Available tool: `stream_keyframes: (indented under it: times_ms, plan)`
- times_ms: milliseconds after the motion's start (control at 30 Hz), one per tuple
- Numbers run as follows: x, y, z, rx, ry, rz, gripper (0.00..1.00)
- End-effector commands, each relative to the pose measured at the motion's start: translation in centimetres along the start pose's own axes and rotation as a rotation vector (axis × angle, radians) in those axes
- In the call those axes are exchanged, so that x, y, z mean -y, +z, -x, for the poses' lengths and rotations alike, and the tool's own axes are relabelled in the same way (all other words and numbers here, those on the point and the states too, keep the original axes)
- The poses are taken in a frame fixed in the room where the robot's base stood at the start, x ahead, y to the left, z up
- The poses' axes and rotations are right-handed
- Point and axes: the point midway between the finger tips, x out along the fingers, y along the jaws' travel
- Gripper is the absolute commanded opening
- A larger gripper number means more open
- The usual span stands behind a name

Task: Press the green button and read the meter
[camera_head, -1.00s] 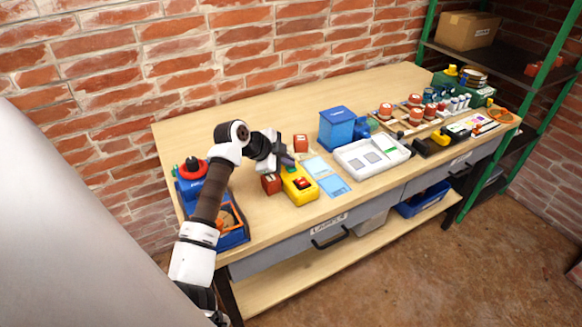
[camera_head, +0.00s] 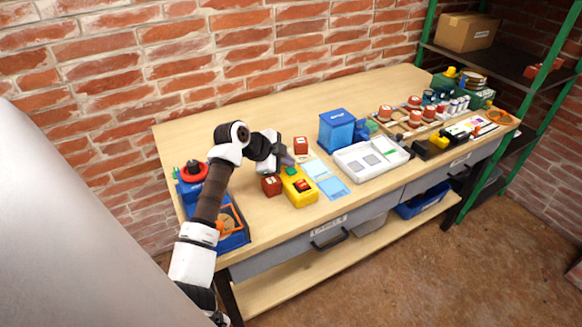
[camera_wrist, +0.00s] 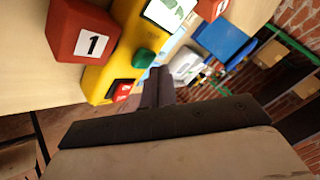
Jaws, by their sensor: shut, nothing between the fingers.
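A yellow meter box (camera_head: 298,190) stands on the workbench, and it fills the upper left of the wrist view (camera_wrist: 128,30). On it are a raised green button (camera_wrist: 144,58), a red part (camera_wrist: 121,90) with a white mark, and a pale greenish display (camera_wrist: 168,12) cut off by the frame's top edge. I cannot read anything on the display. My gripper (camera_wrist: 158,75) is shut and empty, with its fingertips close to the green button. I cannot tell whether they touch it. In the head view my gripper (camera_head: 287,160) is just above the box's far end.
A red block marked 1 (camera_wrist: 82,30) stands beside the box; another red block (camera_head: 301,145) is behind. Light-blue cards (camera_head: 333,188) lie to the right, then a blue bin (camera_head: 337,129) and white tray (camera_head: 372,157). A blue bin (camera_head: 236,240) is at left.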

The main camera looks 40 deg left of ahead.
Motion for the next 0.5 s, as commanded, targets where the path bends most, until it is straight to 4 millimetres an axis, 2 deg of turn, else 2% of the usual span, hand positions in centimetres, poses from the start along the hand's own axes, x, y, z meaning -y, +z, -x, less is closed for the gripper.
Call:
stream_keyframes:
  times_ms: [500]
  plan:
    - [0.54, -0.54, 0.73, 0.0, -0.001, -0.001, 0.0]
